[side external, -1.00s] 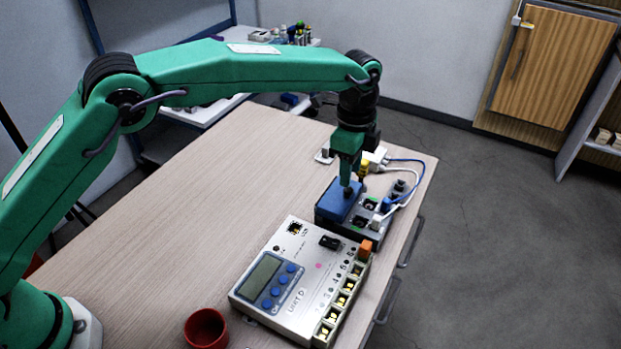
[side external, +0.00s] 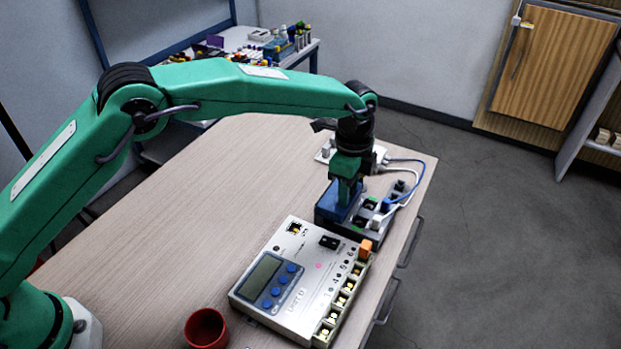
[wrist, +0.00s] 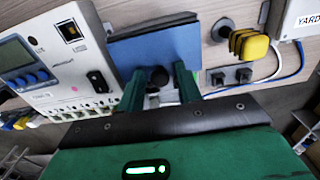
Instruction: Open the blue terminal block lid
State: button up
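The blue lid (side external: 328,204) is at the left part of the grey terminal block (side external: 372,228), beyond the white meter unit in the side view. My gripper (side external: 346,203) points down over the lid and hides part of it. In the wrist view the lid (wrist: 150,52) is a flat blue panel with a dark round knob (wrist: 158,76) near its lower edge. My gripper's two green fingers (wrist: 157,88) stand apart, one on each side of the knob, with gaps visible. I cannot tell whether the lid is tilted.
The white meter unit (side external: 300,325) with a screen and blue buttons lies close in front of the block. Blue and white cables (side external: 406,193) run along its right side. A red cup (side external: 205,328) stands near the front. The table's left part (side external: 220,200) is clear.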

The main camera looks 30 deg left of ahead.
jog(key=c, duration=0.6)
jog(key=shift+a+r, duration=0.1)
